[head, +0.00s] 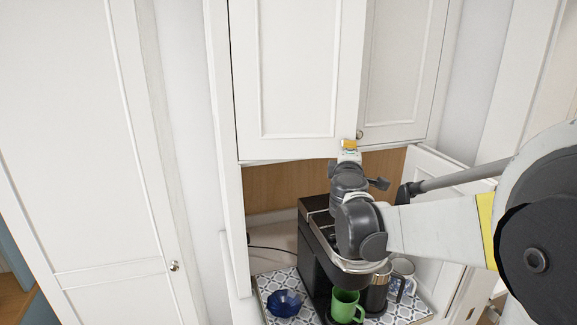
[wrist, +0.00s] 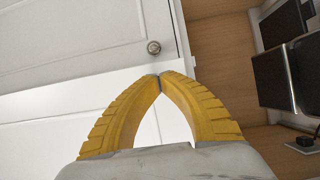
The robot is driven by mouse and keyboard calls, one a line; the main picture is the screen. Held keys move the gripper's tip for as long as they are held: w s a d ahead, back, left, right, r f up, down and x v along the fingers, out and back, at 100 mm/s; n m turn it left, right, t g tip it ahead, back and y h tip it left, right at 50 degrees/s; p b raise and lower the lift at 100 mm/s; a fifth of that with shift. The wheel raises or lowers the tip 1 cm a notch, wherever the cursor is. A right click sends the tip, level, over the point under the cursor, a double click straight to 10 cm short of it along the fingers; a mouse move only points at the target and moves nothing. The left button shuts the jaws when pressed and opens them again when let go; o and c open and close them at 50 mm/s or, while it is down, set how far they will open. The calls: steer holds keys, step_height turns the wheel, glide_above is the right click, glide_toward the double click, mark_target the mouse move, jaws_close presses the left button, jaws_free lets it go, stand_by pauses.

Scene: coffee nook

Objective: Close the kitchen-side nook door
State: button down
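Two white panelled upper doors front the nook cabinet, a left door (head: 295,70) and a right door (head: 402,65). A round knob (head: 360,134) sits near the lower inner corner of the right one. It also shows in the wrist view as a metal knob (wrist: 153,47). My gripper (head: 349,144) is beside the knob, at the doors' lower edge by the seam. In the wrist view its yellow fingers (wrist: 160,77) meet at the tips with nothing between them. I cannot tell whether they touch a door, nor which door is kitchen-side.
Below, a patterned mat (head: 270,284) bears a black coffee machine (head: 312,255), a green mug (head: 345,305), a blue bowl (head: 285,302), a carafe (head: 377,293) and a pale cup (head: 403,268). A tall white door (head: 75,150) with a knob stands left.

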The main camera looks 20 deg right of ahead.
steer(key=shift+n+t+y, duration=0.4)
steer(key=shift+n+y, duration=0.1)
steer(key=shift+y, duration=0.2)
steer(key=x, duration=0.3)
steer(key=b+x, duration=0.1)
steer(key=x, duration=0.1)
steer(key=shift+w+a, duration=0.1)
steer(key=shift+w, duration=0.35)
steer(key=shift+w+n+t+y, duration=0.3)
steer(key=shift+w+y, duration=0.1)
steer(key=shift+w, duration=0.35)
steer(key=shift+s, duration=0.1)
